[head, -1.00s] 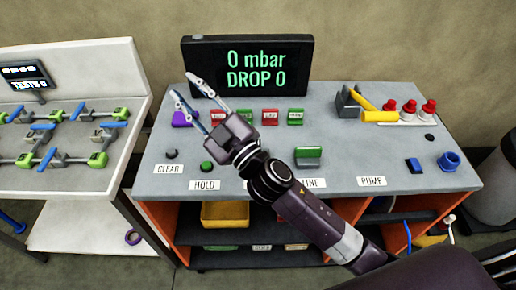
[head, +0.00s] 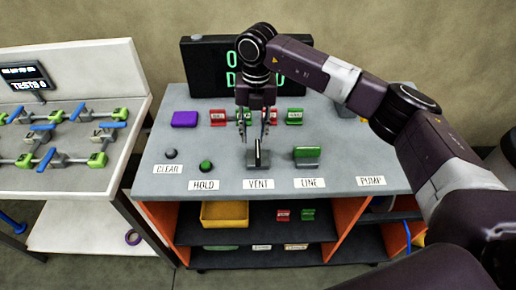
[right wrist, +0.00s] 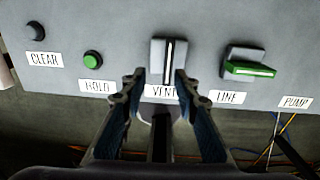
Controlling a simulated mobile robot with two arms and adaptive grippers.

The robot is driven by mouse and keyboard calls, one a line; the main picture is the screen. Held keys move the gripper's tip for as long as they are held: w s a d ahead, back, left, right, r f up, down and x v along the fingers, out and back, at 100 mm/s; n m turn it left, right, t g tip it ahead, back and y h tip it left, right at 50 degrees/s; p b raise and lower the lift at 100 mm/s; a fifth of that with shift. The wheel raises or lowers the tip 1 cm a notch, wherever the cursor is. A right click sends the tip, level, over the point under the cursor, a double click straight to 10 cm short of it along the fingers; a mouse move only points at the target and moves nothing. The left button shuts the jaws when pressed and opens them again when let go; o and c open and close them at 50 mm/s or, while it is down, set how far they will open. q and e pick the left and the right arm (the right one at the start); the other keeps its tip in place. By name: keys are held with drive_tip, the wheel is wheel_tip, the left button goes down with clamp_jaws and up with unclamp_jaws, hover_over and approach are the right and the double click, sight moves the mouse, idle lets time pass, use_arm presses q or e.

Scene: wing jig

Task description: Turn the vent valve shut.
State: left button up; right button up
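The vent valve (head: 258,159) is a grey block with a thin dark and pale handle, behind the VENT label (head: 258,184) on the console top. In the right wrist view, the valve handle (right wrist: 169,56) runs front to back, lengthwise to the picture. My right gripper (head: 256,130) points down over the valve. Its fingers are open and empty. In the right wrist view, the fingertips (right wrist: 158,78) stand apart on either side of the handle's line; I see no contact, and their height above it is unclear. My left gripper is not in view.
The line valve (head: 307,156), with a green handle lying crosswise, is right of the vent valve. A green button (head: 206,167) and a dark button (head: 171,154) are to its left. Red and green blocks and a black display (head: 205,70), partly hidden by my arm, stand behind.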

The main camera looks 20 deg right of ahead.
sight(258, 149)
drive_tip(key=shift+d, duration=0.65)
drive_tip(key=shift+f+p, duration=0.3)
wheel_tip(258, 149, down, 6)
drive_tip(key=shift+p, duration=1.05)
drive_tip(key=shift+a+f, duration=0.1)
drive_tip(key=shift+f, duration=0.3)
clamp_jaws()
